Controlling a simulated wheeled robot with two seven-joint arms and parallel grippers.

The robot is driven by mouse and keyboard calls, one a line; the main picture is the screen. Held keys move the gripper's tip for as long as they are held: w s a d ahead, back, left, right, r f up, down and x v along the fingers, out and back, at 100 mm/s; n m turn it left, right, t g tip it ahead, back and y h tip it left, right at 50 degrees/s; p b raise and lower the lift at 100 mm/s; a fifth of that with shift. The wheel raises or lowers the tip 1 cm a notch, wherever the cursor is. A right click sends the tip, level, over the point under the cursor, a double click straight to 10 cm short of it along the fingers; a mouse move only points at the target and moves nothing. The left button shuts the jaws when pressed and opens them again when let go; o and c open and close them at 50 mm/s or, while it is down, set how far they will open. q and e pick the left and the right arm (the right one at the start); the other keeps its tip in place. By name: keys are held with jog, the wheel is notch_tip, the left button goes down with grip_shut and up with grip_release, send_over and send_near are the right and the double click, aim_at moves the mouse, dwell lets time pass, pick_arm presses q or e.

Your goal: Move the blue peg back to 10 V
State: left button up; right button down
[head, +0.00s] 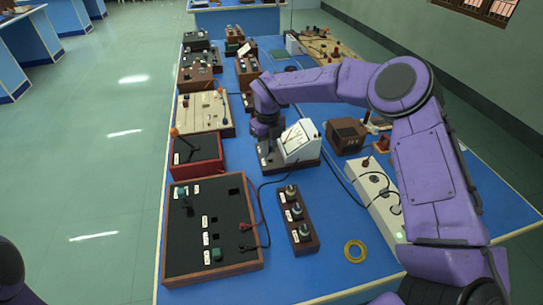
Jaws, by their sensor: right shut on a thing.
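A white-faced analog meter (299,141) stands on a dark base (290,162) near the middle of the blue bench. My right gripper (267,141) points down at the left part of this base, beside the meter's white housing. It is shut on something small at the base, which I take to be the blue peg. The peg itself is hidden by the fingers, and the socket labels are too small to read. I cannot tell whether the peg is in a socket or lifted clear. My left gripper is out of view; only a bit of my left arm shows at the lower left.
A large black panel box (233,236) lies at the front left, with a red box (209,164) behind it. A three-knob block (296,225), a brass ring (355,251) and a white supply unit (374,190) lie nearer the front and right. Dark cables run between them.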

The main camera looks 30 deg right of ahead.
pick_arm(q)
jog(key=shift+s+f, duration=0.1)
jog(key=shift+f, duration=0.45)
pick_arm(e)
jog(key=s+a+r, duration=0.7)
jog(key=a+r, duration=0.1)
jog(key=r, duration=0.1)
jog(key=shift+s+a+r, duration=0.15)
jog(key=shift+a+r, duration=0.2)
jog(key=shift+a, duration=0.05)
